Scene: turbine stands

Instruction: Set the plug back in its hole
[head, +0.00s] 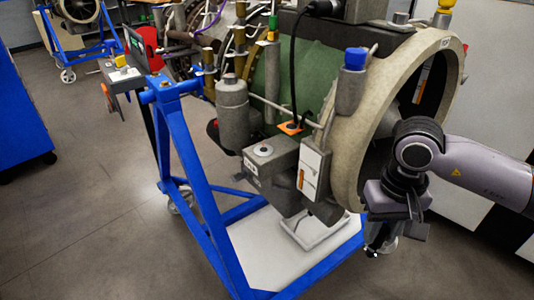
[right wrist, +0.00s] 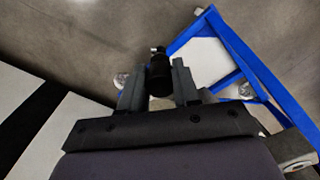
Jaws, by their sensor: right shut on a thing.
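My right gripper (head: 376,238) hangs low at the right of the turbine's wide end ring, above the floor beside the blue stand. In the right wrist view the gripper (right wrist: 160,88) is shut on a small black plug (right wrist: 160,70), whose metallic tip points away from the palm. In the head view the plug is hard to make out against my dark fingers. The hole for it cannot be told for certain. A grey box (head: 283,172) under the turbine has a round light fitting on top and an orange square fitting (head: 290,128) behind it. My left gripper is not in view.
The turbine (head: 375,95) rests on a blue wheeled stand (head: 190,170), with pipes and a black cable (head: 293,70) along its side. A blue cabinet (head: 22,120) stands at left. Floor between cabinet and stand is clear. White cabinets (head: 490,110) stand behind my right arm.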

